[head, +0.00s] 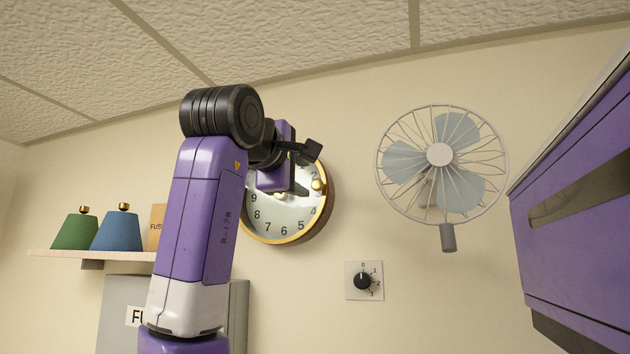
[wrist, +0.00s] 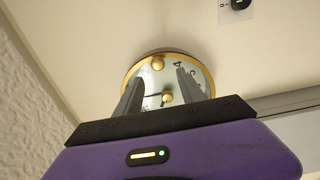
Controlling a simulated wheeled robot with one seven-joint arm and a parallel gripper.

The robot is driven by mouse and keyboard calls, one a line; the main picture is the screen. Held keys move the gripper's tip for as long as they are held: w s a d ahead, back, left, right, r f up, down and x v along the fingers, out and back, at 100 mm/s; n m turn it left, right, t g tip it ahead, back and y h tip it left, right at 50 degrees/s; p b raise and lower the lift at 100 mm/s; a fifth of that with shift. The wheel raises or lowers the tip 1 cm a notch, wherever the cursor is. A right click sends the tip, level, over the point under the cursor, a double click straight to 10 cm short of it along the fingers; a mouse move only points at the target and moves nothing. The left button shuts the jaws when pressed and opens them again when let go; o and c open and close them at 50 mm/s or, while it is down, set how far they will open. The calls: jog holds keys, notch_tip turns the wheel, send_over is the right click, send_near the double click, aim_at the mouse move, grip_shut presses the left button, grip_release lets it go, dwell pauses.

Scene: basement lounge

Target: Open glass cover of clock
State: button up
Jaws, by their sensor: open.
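The round wall clock (head: 285,222) has a gold rim, a pale face and dark numerals, and my arm hides its upper left part. A gold knob (head: 318,185) sits near the right rim beside the 3; a second gold ball is at the face's centre. In the wrist view the clock (wrist: 150,85) lies beyond my fingers, with the rim knob (wrist: 158,63) between and just past the fingertips and the central ball (wrist: 167,97) between the fingers. My gripper (wrist: 158,76) is open and empty, in front of the clock. I cannot tell whether a finger touches it. The cover looks closed.
A wire-caged fan (head: 440,155) and a dial switch (head: 362,281) are on the wall right of the clock. A purple cabinet (head: 575,215) stands at far right. A shelf (head: 60,253) with green and blue shades is at left. Bare wall surrounds the clock's right side.

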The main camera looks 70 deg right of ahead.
aim_at(316, 185)
jog(key=d+p, duration=0.1)
jog(key=d, duration=0.3)
jog(key=d+p, duration=0.1)
jog(key=d, duration=0.1)
jog(key=shift+d+r+p, duration=0.15)
jog(key=shift+r+p, duration=0.15)
jog(key=shift+w+d+f, duration=0.1)
jog(key=shift+d, duration=0.6)
grip_shut()
dwell(0.6)
